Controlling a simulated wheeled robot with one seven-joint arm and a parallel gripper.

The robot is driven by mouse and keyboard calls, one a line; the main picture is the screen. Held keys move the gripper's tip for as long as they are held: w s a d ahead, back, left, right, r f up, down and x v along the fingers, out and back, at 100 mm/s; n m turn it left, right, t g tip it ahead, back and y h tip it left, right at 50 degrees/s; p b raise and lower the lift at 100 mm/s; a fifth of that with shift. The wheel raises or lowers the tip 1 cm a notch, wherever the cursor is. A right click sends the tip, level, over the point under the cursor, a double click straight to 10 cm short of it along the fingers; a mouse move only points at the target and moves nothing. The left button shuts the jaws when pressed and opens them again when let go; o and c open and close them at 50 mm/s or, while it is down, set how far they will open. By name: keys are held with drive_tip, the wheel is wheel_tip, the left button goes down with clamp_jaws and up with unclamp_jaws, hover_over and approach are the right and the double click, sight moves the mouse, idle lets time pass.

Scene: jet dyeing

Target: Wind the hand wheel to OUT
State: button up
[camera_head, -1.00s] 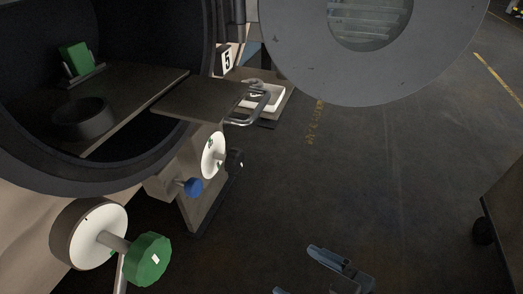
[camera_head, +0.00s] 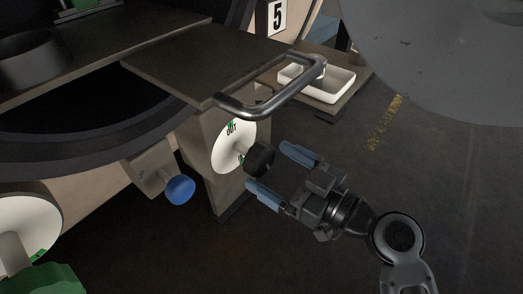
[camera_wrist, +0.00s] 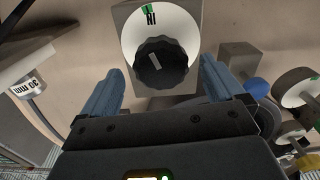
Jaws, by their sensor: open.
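The hand wheel is a black ribbed knob (camera_head: 259,159) in front of a white dial (camera_head: 229,147) on a post below the sliding plate. In the head view the dial shows OUT at its upper part with green marks. In the wrist view the black knob (camera_wrist: 160,62) has a pale pointer line, and the white dial (camera_wrist: 150,25) shows letters that look like an inverted IN, beside a green mark. My gripper (camera_head: 266,167) is open, its blue fingertips either side of the knob. Whether they touch it is unclear.
A bent metal handle (camera_head: 272,91) juts out just above the dial. A blue knob (camera_head: 180,190) is to its left, and a green knob (camera_head: 45,279) lies at lower left. A white tray (camera_head: 335,88) stands behind. The floor to the right is open.

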sight(251, 155)
drive_tip(key=shift+p+x, duration=0.35)
drive_tip(key=shift+x, duration=2.7)
drive_tip(key=c, duration=1)
drive_tip(key=shift+o, duration=0.2)
